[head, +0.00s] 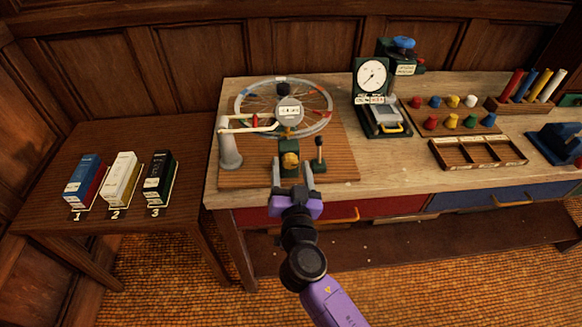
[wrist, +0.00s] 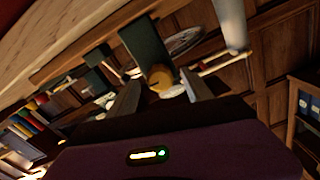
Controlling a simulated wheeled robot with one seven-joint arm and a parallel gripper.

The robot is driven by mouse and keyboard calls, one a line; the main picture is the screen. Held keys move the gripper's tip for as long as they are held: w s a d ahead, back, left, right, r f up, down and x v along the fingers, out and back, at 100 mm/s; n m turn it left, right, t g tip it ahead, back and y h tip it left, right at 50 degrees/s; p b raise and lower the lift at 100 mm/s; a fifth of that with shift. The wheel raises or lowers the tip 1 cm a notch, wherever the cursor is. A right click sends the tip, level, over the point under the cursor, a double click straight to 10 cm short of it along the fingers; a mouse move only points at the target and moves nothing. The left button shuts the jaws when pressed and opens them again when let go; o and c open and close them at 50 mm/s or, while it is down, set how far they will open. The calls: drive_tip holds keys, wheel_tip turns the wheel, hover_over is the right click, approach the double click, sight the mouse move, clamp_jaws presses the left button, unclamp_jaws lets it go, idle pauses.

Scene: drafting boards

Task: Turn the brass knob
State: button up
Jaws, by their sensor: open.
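The brass knob (head: 290,160) is on the front of a dark green block (head: 289,146) on a wooden board. It also shows in the wrist view (wrist: 159,77), ahead of the space between the fingers. My gripper (head: 293,168) is open, its two grey fingers pointing at the block. In the head view the fingertips appear to either side of the knob, slightly below it. In the wrist view my gripper (wrist: 163,84) has nothing between its fingers close in. I cannot tell whether the tips have reached the knob's depth.
A small black-topped lever (head: 319,147) stands just right of the block. A spoked wheel (head: 262,106) is behind, with a grey post (head: 229,148) at left. A dial scale (head: 372,78) stands further right. Three boxes are on the left table (head: 110,225).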

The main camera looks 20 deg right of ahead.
drive_tip(key=shift+c, duration=0.2)
clamp_jaws()
drive_tip(key=shift+f+n+b, duration=0.1)
drive_tip(key=shift+n+b, duration=0.2)
drive_tip(key=shift+n, duration=0.1)
